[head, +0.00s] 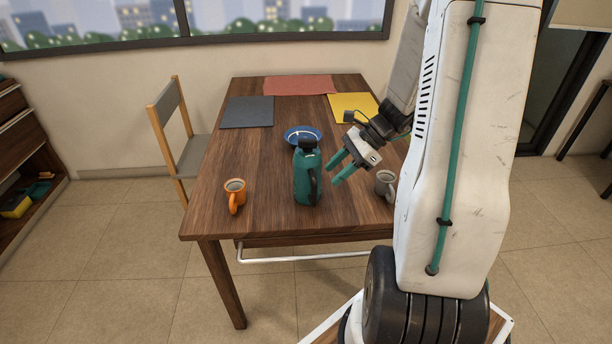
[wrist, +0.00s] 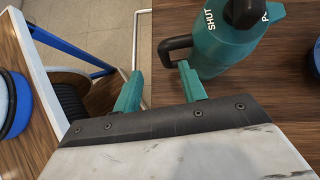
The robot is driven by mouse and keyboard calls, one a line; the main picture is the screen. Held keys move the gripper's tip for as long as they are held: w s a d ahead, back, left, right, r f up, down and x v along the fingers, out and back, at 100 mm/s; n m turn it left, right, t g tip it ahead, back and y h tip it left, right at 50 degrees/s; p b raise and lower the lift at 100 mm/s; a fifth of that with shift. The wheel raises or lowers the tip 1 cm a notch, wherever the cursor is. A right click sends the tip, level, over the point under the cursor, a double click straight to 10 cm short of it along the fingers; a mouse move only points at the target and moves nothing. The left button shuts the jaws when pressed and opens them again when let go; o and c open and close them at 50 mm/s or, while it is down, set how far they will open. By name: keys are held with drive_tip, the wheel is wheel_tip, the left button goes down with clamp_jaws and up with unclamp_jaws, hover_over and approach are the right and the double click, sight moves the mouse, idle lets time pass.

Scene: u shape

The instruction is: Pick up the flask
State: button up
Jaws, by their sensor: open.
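The flask (head: 305,178) is teal with a black cap and a black side handle. It stands upright on the wooden table (head: 262,150), near its front middle. In the wrist view the flask (wrist: 226,42) is at the upper right, with its handle pointing left. My gripper (head: 339,167) is open and empty, just right of the flask in the head view. In the wrist view my gripper (wrist: 160,87) shows two teal fingers apart, the right one close to the handle. I cannot tell whether it touches. The flask's base is hidden in the wrist view.
An orange mug (head: 235,194) stands left of the flask, and a grey mug (head: 385,184) stands right of my gripper. A blue bowl (head: 302,134) sits behind the flask. Grey (head: 247,112), red (head: 299,85) and yellow (head: 352,107) mats lie farther back. A chair (head: 178,135) stands left.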

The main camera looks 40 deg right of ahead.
sight(309, 179)
drive_tip(key=d+x, duration=0.1)
drive_tip(key=x, duration=0.7)
drive_tip(key=shift+f+m, duration=0.3)
clamp_jaws()
drive_tip(key=shift+w+r, duration=0.1)
drive_tip(key=shift+w, duration=0.05)
idle(0.9)
